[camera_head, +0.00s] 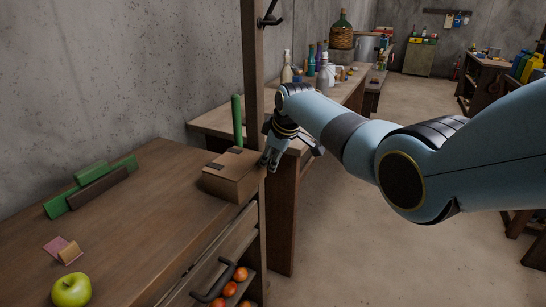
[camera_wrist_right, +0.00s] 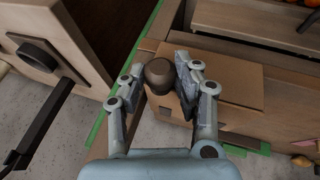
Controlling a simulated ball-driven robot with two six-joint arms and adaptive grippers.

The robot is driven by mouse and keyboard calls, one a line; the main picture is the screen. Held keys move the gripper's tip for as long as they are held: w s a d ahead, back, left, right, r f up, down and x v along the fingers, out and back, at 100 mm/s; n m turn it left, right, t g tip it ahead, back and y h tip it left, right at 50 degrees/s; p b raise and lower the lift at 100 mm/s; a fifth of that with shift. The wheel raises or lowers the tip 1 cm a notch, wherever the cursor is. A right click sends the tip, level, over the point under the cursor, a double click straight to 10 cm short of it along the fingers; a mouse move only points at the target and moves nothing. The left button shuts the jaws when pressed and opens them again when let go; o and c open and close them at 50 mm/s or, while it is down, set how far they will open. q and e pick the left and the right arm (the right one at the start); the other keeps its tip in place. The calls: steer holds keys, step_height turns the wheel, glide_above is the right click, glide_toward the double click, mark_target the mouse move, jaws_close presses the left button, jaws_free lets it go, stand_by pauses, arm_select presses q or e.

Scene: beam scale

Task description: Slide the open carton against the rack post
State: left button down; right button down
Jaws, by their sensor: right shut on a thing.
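The brown carton (camera_head: 232,178) sits at the right end of the wooden worktop, with dark patches on its top. Whether its flaps are open is unclear. The wooden rack post (camera_head: 253,60) rises right behind it; I cannot tell if they touch. My right gripper (camera_head: 270,160) is at the carton's right side, pointing down. In the right wrist view, my right gripper (camera_wrist_right: 155,85) is closed around a dark brown, round-topped piece (camera_wrist_right: 158,74), with the carton (camera_wrist_right: 232,88) just beyond the fingers. My left gripper is not in view.
On the worktop (camera_head: 150,215) lie green and brown blocks (camera_head: 92,184), a small pink and tan piece (camera_head: 63,250) and a green apple (camera_head: 71,289). A green upright (camera_head: 238,122) stands behind the carton. The worktop's middle is clear.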

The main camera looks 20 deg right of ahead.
steer(key=c, duration=0.9)
jaws_free()
steer(key=v, duration=1.2)
